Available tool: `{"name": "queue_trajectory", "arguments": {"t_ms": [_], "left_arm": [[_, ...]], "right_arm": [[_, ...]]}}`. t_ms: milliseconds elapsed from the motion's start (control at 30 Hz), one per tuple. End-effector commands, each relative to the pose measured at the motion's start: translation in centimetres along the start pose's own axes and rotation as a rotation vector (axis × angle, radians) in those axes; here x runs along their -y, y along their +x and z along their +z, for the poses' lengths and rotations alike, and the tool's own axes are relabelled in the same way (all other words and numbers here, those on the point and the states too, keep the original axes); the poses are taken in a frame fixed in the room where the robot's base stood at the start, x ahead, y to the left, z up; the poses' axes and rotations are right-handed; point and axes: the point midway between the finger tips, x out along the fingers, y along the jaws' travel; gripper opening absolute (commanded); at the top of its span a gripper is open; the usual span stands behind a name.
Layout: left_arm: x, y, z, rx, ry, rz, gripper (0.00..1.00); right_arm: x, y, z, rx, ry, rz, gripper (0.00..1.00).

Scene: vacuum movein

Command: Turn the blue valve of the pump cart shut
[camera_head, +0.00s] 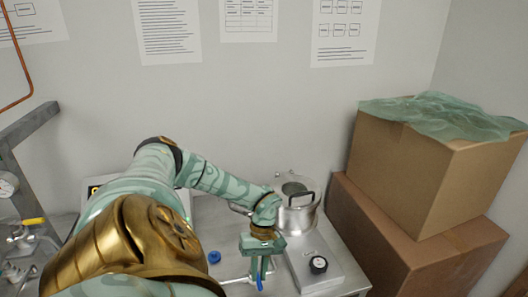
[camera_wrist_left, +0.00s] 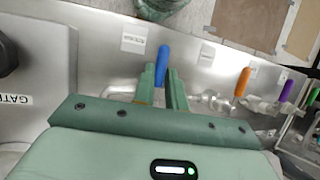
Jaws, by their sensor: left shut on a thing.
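The blue valve handle (camera_wrist_left: 163,56) shows in the left wrist view, between the green fingers of my left gripper (camera_wrist_left: 163,88). The fingers are shut on it, and its rounded blue end sticks out past them. In the head view, my left gripper (camera_head: 260,267) points down at the front of the metal pump cart (camera_head: 205,225). A bit of the blue handle (camera_head: 260,284) shows below the fingers. The handle's pivot is hidden by the gripper. My right gripper is in neither view.
Orange (camera_wrist_left: 243,82), purple (camera_wrist_left: 287,91) and green (camera_wrist_left: 313,96) handles stand in a row beside the blue one. A black knob (camera_head: 318,264) and a lidded metal vessel (camera_head: 297,207) are right of the gripper. Stacked cardboard boxes (camera_head: 400,170) stand at the right.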

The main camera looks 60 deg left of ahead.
Motion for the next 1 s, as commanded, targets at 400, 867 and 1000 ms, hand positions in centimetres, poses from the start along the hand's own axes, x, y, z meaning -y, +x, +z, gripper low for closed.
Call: {"name": "queue_trajectory", "arguments": {"t_ms": [400, 867, 1000], "left_arm": [[0.0, -0.1, -0.1, -0.004, 0.001, 0.001, 0.35], [0.0, -2.0, -0.1, -0.004, 0.001, 0.003, 0.35], [-0.1, -5.5, -0.1, -0.005, -0.001, 0.005, 0.35]], "right_arm": [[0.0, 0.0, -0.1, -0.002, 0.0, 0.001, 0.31], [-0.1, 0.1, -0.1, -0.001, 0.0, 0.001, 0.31], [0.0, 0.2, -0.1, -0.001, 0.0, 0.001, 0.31]]}}
